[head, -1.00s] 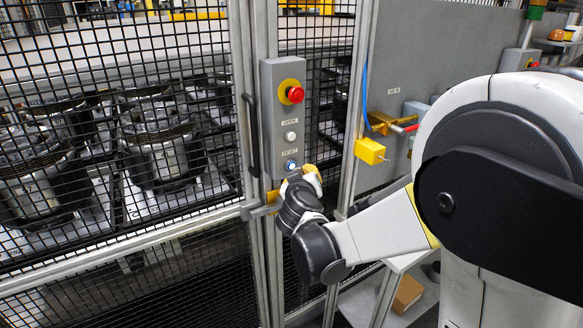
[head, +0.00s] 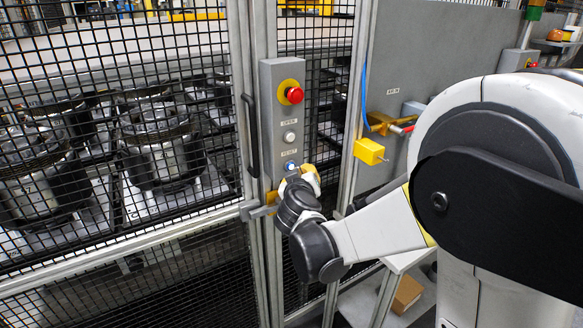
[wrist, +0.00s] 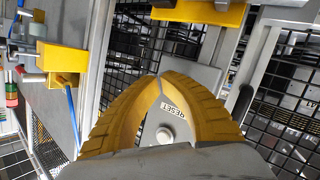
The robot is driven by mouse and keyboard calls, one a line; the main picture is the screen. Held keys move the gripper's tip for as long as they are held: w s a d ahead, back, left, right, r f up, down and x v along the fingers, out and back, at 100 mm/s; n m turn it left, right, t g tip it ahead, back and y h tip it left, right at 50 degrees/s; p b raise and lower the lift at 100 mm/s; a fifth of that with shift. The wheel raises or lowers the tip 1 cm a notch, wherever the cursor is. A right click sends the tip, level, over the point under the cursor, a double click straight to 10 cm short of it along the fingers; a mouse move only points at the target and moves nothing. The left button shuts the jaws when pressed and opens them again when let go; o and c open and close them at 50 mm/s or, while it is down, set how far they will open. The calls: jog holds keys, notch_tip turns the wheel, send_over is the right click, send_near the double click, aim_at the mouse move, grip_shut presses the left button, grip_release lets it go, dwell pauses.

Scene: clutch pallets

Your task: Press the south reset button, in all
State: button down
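The reset button (head: 290,165) is the lowest on a grey control box (head: 268,135) on the fence post, below its RESET label, and glows bluish white. In the wrist view the reset button (wrist: 165,133) shows pale, framed between my two yellow fingers, with the upside-down label above it. My gripper (wrist: 160,80) has its fingertips meeting and holds nothing visible. In the head view my gripper (head: 311,175) is just below and right of the button. Contact with the button cannot be made out. No south marking shows.
Above are a white OPEN button (head: 289,137) and a red emergency stop (head: 294,95). Mesh fencing with a door handle (head: 250,135) stands left. A yellow block (head: 369,151) juts out at right, beside a blue cable (head: 364,95).

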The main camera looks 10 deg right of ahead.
jog(key=shift+w, duration=0.15)
dwell(0.4)
jog(key=shift+w+a, duration=0.15)
jog(key=shift+w, duration=0.15)
jog(key=shift+w+a, duration=0.15)
jog(key=shift+w, duration=0.3)
dwell(0.7)
jog(key=shift+s, duration=0.1)
jog(key=shift+s+d, duration=0.3)
jog(key=shift+s, duration=0.5)
jog(key=shift+s+d, duration=0.25)
jog(key=shift+s, duration=0.55)
jog(key=shift+s+d, duration=0.25)
jog(key=shift+s, duration=0.5)
jog(key=shift+s+d, duration=0.25)
jog(key=shift+s, duration=0.55)
